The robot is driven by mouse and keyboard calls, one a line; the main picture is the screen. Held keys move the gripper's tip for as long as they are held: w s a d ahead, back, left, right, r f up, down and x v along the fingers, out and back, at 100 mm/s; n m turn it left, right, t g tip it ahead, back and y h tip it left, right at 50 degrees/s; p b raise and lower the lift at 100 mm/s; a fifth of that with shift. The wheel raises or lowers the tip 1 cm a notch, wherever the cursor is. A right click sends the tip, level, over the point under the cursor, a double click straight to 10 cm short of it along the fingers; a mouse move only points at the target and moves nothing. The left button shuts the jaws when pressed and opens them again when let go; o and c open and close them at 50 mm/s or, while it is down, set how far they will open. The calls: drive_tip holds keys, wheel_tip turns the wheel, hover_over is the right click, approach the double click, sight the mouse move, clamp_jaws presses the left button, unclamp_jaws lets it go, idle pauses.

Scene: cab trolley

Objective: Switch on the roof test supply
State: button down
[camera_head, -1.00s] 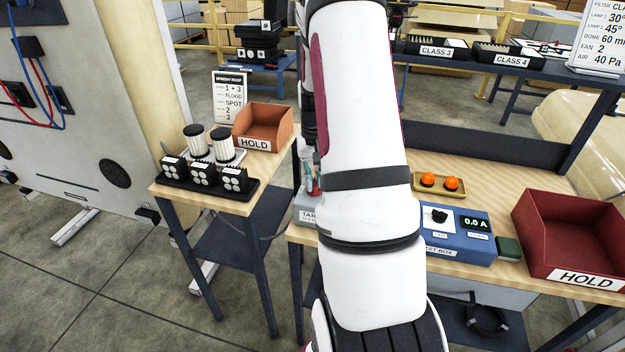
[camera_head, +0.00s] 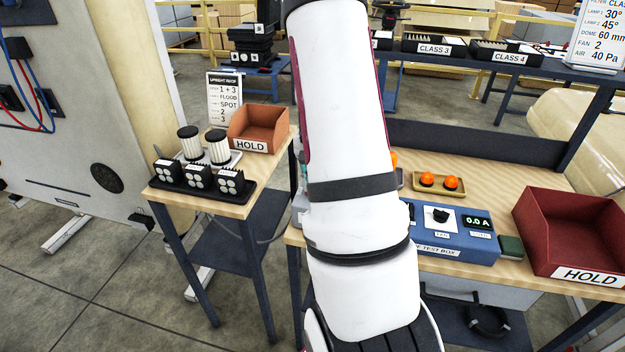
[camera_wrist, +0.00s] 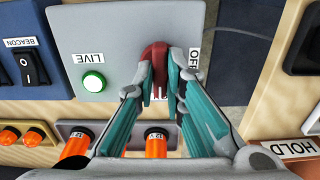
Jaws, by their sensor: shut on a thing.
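A grey supply box (camera_wrist: 118,28) with a red lever (camera_wrist: 154,54) shows in the wrist view. My gripper (camera_wrist: 160,72) has its teal fingers around the red lever, shut on it. An OFF label (camera_wrist: 194,63) is just right of the lever; another label below it is mostly hidden by the fingers. A round green lamp (camera_wrist: 93,82) under a LIVE label looks bright, as if lit.
A BEACON rocker switch (camera_wrist: 29,65) is left of the supply box. Orange plugs (camera_wrist: 156,145) stand close below my fingers. A HOLD bin (camera_wrist: 295,110) is at right. The head view shows a blue test box (camera_head: 455,245) reading 0.0 A and a red HOLD bin (camera_head: 535,235).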

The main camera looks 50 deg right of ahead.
drive_tip(key=c, duration=1.7)
unclamp_jaws()
drive_tip(key=shift+o, duration=0.2)
drive_tip(key=shift+r, duration=0.1)
wheel_tip(320, 180, up, 12)
